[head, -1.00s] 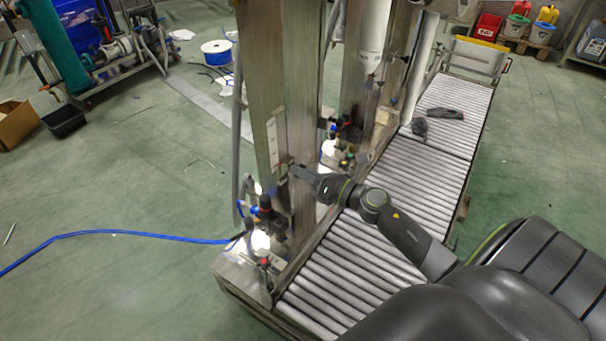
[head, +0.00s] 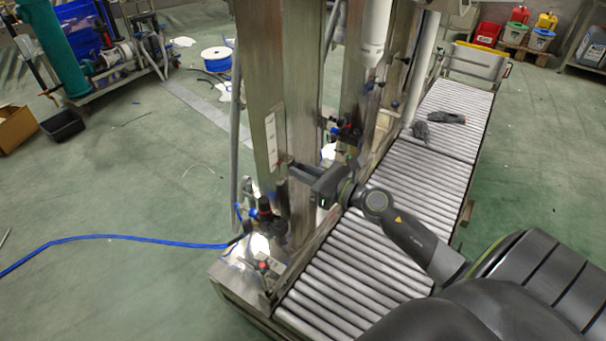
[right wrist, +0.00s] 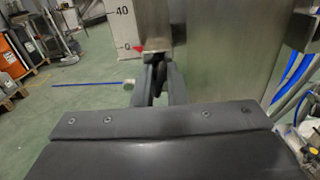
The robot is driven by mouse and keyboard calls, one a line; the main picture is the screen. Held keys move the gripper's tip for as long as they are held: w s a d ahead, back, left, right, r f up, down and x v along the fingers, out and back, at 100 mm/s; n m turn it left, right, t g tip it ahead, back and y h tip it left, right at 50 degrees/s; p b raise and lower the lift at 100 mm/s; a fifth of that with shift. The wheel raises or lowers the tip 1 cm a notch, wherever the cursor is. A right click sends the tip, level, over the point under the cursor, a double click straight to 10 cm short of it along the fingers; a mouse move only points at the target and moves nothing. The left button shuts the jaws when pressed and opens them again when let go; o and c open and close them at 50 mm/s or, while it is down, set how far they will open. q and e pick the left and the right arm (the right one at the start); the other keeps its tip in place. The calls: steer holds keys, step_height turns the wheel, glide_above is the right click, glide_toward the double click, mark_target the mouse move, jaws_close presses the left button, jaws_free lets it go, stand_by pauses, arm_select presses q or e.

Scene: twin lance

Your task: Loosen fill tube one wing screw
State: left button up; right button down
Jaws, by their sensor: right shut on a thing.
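My right gripper (head: 293,168) reaches left to the tall steel column (head: 271,100), beside its white scale strip (head: 271,140). In the right wrist view the two fingers (right wrist: 158,82) are shut on a small dark part (right wrist: 159,76) against the column, in the place of a wing screw. The fingers hide most of this part, so its wings and thread cannot be made out. The scale (right wrist: 124,25) with the mark 40 and a red pointer (right wrist: 138,48) stands just left of the fingertips. My left gripper is not in view.
The roller conveyor (head: 345,265) runs under my right arm, with dark objects (head: 447,117) farther along. Valves and fittings (head: 267,215) sit low at the column's foot. A blue hose (head: 120,237) crosses the floor at left. The green floor left of the column is mostly clear.

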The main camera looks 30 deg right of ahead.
steer(key=shift+r, duration=0.1)
steer(key=n+b, duration=0.1)
steer(key=n, duration=0.1)
steer(key=shift+f+n+b, duration=0.2)
steer(key=shift+n+b, duration=0.1)
steer(key=shift+b, duration=0.05)
steer(key=shift+n, duration=0.5)
steer(key=shift+r+n, duration=0.2)
steer(key=shift+n, duration=0.2)
steer(key=shift+b, duration=0.3)
steer(key=shift+n, duration=0.6)
steer(key=c, duration=1.6)
jaws_free()
steer(key=shift+o, duration=0.2)
steer(key=shift+f, duration=0.1)
